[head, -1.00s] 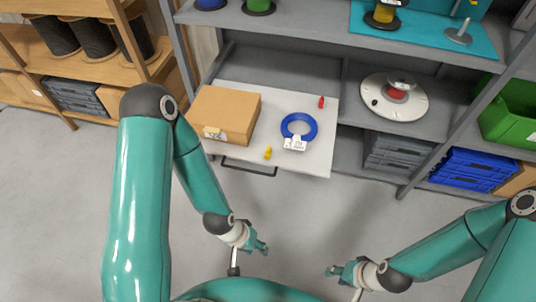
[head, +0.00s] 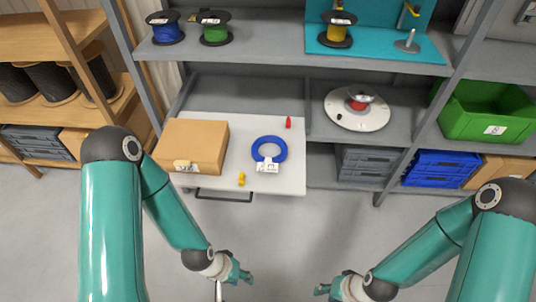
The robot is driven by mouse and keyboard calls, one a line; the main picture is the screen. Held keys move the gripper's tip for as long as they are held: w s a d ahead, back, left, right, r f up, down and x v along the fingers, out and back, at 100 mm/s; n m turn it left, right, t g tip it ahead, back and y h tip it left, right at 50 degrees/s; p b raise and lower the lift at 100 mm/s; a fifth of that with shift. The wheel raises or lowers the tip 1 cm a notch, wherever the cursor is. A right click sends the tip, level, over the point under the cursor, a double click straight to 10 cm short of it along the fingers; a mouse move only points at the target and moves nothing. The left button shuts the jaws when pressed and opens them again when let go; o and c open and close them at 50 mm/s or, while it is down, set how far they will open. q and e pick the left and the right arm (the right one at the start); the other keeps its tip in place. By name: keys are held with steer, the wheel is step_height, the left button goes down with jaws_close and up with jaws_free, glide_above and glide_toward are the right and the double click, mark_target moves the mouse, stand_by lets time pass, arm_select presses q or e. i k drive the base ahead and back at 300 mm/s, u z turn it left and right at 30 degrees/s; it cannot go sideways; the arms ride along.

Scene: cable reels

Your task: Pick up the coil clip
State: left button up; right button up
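A small yellow piece (head: 241,179) lies near the front edge of the white pull-out shelf (head: 285,183). A small red piece (head: 288,122) lies near its back right. Either may be the coil clip; they are too small to tell. A blue cable coil (head: 269,149) with a white label lies flat between them. My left gripper (head: 241,274) is low in the head view, in front of and below the shelf, apart from everything. My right gripper (head: 324,290) is at the bottom edge, also apart. Both seem empty, but their finger gaps are not clear.
A cardboard box (head: 193,145) fills the shelf's left side. A front handle (head: 223,196) sticks out below. A white disc with a reel (head: 357,107) stands to the right, with a green crate (head: 487,112) further right. The floor before the shelf is clear.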

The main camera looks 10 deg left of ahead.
mark_target(242, 176)
steer(key=i, duration=0.85)
steer(key=u, duration=1.75)
steer(key=k, duration=0.85)
steer(key=u, duration=0.15)
steer(key=i, duration=0.35)
